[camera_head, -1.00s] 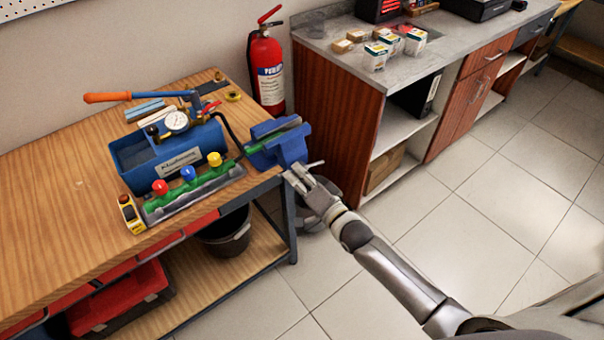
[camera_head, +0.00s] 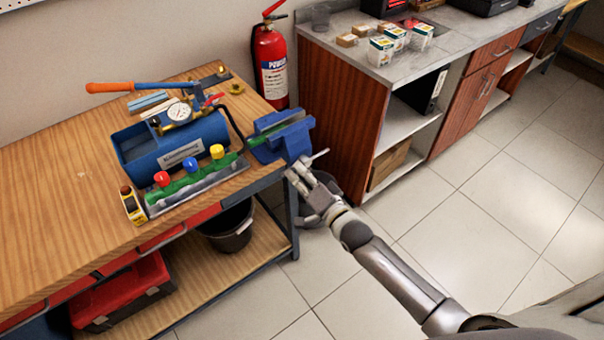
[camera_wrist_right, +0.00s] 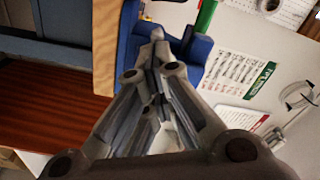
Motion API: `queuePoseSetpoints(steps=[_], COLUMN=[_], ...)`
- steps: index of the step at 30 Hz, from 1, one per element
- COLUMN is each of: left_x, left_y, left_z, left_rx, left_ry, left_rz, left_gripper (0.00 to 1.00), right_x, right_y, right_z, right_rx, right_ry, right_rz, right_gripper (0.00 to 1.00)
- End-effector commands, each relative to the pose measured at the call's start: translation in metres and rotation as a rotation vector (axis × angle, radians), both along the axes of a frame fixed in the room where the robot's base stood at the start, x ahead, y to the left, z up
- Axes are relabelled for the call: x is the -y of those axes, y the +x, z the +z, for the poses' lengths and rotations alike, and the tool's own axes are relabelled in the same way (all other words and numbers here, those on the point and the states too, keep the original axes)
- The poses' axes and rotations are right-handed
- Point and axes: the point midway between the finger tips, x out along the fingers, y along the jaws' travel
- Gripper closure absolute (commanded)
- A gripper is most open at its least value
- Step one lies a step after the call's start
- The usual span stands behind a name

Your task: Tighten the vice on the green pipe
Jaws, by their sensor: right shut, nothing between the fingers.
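The blue vice (camera_head: 291,141) is fixed at the right corner of the wooden workbench. The green pipe (camera_head: 272,131) lies in its jaws and shows as a green strip. A thin light bar, apparently the vice handle (camera_head: 320,154), sticks out at the front of the vice. My right gripper (camera_head: 293,171) is just in front of the vice, shut and empty. In the right wrist view its fingertips (camera_wrist_right: 157,36) meet in front of the blue vice (camera_wrist_right: 196,58), with the green pipe (camera_wrist_right: 207,15) above. Whether they touch the handle is unclear. My left gripper is out of view.
A blue pump tank (camera_head: 175,143) with a gauge and a green manifold (camera_head: 196,182) with coloured caps stand left of the vice. A red extinguisher (camera_head: 271,65) is behind it. A cabinet (camera_head: 345,105) stands to the right. A black bucket (camera_head: 230,228) is under the bench.

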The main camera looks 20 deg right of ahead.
Motion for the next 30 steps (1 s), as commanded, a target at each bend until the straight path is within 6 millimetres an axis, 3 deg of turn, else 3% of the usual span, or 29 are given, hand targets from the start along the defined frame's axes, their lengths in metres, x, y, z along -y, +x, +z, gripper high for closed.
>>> queuePoseSetpoints(steps=[1,21,30], left_x=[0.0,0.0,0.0], left_y=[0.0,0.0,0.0], left_z=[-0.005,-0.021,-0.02], left_rx=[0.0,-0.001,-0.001], left_ry=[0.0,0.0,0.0], left_rz=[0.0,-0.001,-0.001], left_gripper=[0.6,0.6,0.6], right_x=[-0.009,-0.006,-0.006], right_y=[0.001,0.002,0.003], right_z=[-0.003,-0.025,-0.024], right_rx=[0.001,-0.005,-0.003], right_ry=[0.011,0.007,0.006], right_rz=[0.01,0.009,0.01], right_gripper=[1.0,1.0,1.0])
